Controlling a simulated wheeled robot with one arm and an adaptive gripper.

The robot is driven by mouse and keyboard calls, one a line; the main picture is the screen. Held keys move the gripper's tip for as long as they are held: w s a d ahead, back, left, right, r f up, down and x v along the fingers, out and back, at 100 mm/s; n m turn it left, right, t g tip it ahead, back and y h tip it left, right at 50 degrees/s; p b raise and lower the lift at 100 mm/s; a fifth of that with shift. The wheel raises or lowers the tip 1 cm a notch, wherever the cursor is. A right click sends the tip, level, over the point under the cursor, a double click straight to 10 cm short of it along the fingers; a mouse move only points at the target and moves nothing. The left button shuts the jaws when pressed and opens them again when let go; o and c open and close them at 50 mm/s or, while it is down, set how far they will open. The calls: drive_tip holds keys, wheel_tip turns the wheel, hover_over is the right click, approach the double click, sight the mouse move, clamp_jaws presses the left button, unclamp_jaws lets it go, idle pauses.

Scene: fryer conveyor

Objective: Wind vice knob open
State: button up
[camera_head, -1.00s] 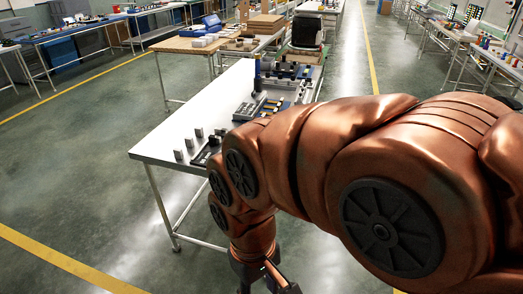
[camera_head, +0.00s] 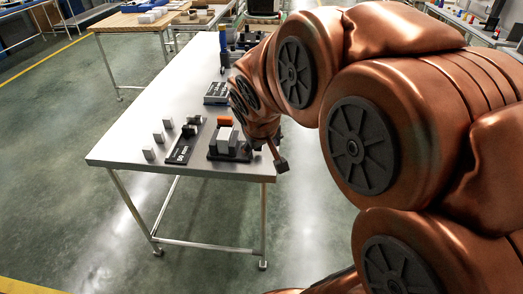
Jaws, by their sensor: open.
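A dark vice-like fixture (camera_head: 230,141) with light grey blocks stands near the front right of the metal table (camera_head: 130,135). An orange part (camera_head: 224,121) sits just behind it. I cannot make out the knob; it may be hidden by my gripper or arm. My gripper (camera_head: 267,154) is at the right side of the fixture, by the table's right edge, with its fingers apart. One dark fingertip shows clearly; the other lies close to the fixture. I cannot tell whether either touches it.
A black plate (camera_head: 185,146) with white lettering lies left of the fixture. Several small grey blocks (camera_head: 158,137) stand left of it. A dark tray (camera_head: 216,93) is farther back. The table's left part is bare. A wooden-topped bench (camera_head: 125,20) stands behind.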

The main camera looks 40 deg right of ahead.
drive_tip(key=w+d+r+n+t+y+b, duration=0.1)
drive_tip(key=w+d+n+t+b, duration=0.2)
drive_tip(key=w+d, duration=0.45)
drive_tip(key=w+d+n+t+y+b, duration=0.1)
drive_tip(key=w+d+t+b, duration=0.3)
drive_tip(key=w, duration=0.6)
drive_tip(key=w+d+r+n+t+y+b, duration=0.1)
drive_tip(key=w+d+n+t+b, duration=0.1)
drive_tip(key=w+d+t, duration=0.35)
drive_tip(key=s+f+n+g+y+b, duration=0.35)
drive_tip(key=s+f+y, duration=0.3)
drive_tip(key=f, duration=0.25)
drive_tip(key=s+f+n+g+y+b, duration=0.2)
drive_tip(key=s+f+n+y+b, duration=0.2)
drive_tip(key=s+f+y, duration=0.35)
drive_tip(key=shift+m, duration=0.35)
drive_tip(key=shift+f+b+x, duration=0.15)
drive_tip(key=shift+f+x, duration=0.05)
drive_tip(key=shift+x, duration=1.3)
drive_tip(key=shift+f+b+x, duration=0.15)
drive_tip(key=shift+b+x, duration=0.05)
drive_tip(key=shift+x, duration=1.3)
drive_tip(key=shift+f+b+x, duration=0.15)
drive_tip(key=shift+f+x, duration=0.05)
drive_tip(key=shift+x, duration=1.35)
drive_tip(key=shift+w+d, duration=0.15)
drive_tip(key=shift+d, duration=0.05)
